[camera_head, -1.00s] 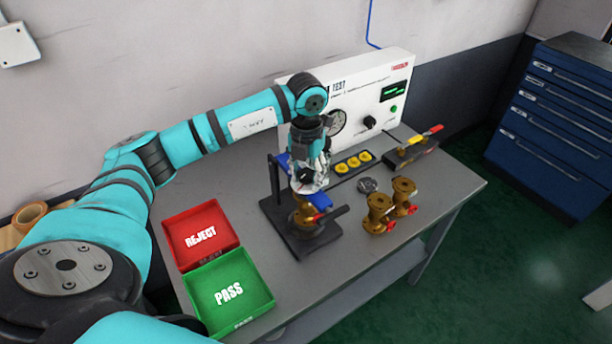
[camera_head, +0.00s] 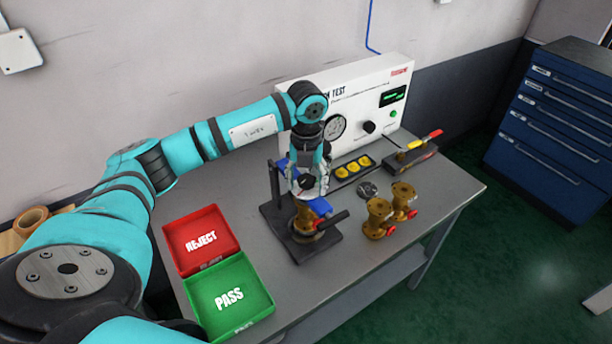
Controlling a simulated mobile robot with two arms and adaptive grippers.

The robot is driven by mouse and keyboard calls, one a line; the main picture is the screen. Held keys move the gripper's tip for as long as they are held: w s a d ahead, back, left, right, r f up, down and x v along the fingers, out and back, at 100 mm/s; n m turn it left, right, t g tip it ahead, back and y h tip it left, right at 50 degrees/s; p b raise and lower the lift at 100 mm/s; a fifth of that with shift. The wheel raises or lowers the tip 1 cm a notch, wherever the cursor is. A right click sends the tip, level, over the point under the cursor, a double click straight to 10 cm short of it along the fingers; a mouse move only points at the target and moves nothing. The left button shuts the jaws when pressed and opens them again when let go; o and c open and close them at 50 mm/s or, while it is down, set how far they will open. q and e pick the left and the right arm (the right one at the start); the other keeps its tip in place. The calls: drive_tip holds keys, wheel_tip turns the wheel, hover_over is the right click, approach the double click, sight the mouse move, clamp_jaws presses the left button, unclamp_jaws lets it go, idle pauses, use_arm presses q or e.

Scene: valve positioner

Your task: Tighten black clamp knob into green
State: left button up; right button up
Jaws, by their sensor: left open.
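The clamp fixture (camera_head: 279,217) stands on the grey table with a black base, an upright post and a brass valve (camera_head: 303,222) in it. My left gripper (camera_head: 309,199) points down over the fixture, right above the brass valve. It is open. A dark rounded part (camera_head: 307,183), perhaps the black clamp knob, shows at the gripper; the fingers cover much of it, and I cannot tell whether they touch it. No green mark on the clamp is discernible. Blue parts (camera_head: 321,206) show beside the gripper. My right gripper is out of view.
Two brass valves (camera_head: 378,218) with red handles stand right of the fixture. A white test panel (camera_head: 345,95) with gauge and black knob is behind. Red REJECT (camera_head: 236,243) and green PASS (camera_head: 268,300) trays lie at left. A yellow-disc strip (camera_head: 372,168) lies behind the fixture.

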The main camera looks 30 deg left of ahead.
use_arm(q)
drive_tip(key=n+p, duration=0.1)
drive_tip(key=n, duration=0.3)
drive_tip(key=shift+r+n, duration=0.1)
drive_tip(key=shift+n, duration=0.3)
drive_tip(key=n+p, duration=0.1)
drive_tip(key=n, duration=0.2)
drive_tip(key=shift+n, duration=1.1)
drive_tip(key=shift+c, duration=0.2)
clamp_jaws()
